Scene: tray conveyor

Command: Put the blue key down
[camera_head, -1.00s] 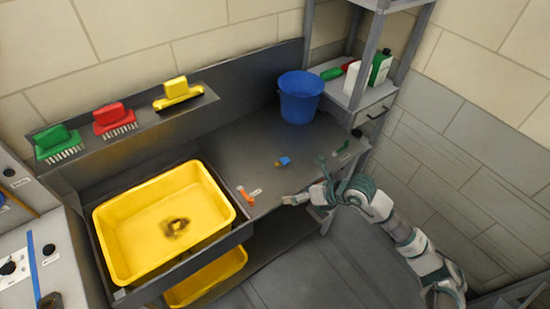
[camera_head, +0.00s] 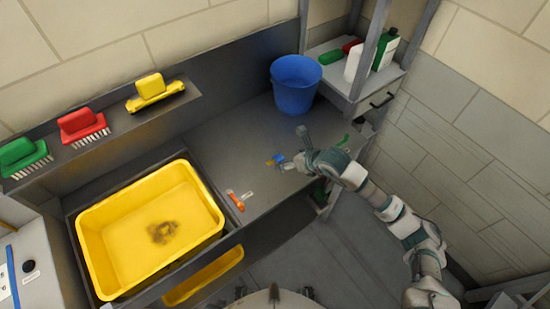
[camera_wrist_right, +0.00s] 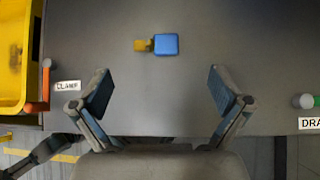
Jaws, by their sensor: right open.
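The blue key (camera_head: 279,159) lies on the grey worktop. It has a blue block and a small brass-yellow end, and it lies flat and apart from the fingers in the right wrist view (camera_wrist_right: 167,44). My right gripper (camera_head: 293,151) is open and empty, just to the right of the key in the head view. In the wrist view my right gripper (camera_wrist_right: 160,88) has its fingers spread wide, with the key ahead of them and centred between them. My left gripper is not in view.
An orange handle (camera_head: 236,201) sits by a label reading CLAMP (camera_wrist_right: 67,86). A green handle (camera_head: 345,140) is on the right. A yellow tub (camera_head: 212,209) stands left, a blue bucket (camera_head: 296,88) behind. Brushes sit on a ledge. Bare worktop lies left of the key.

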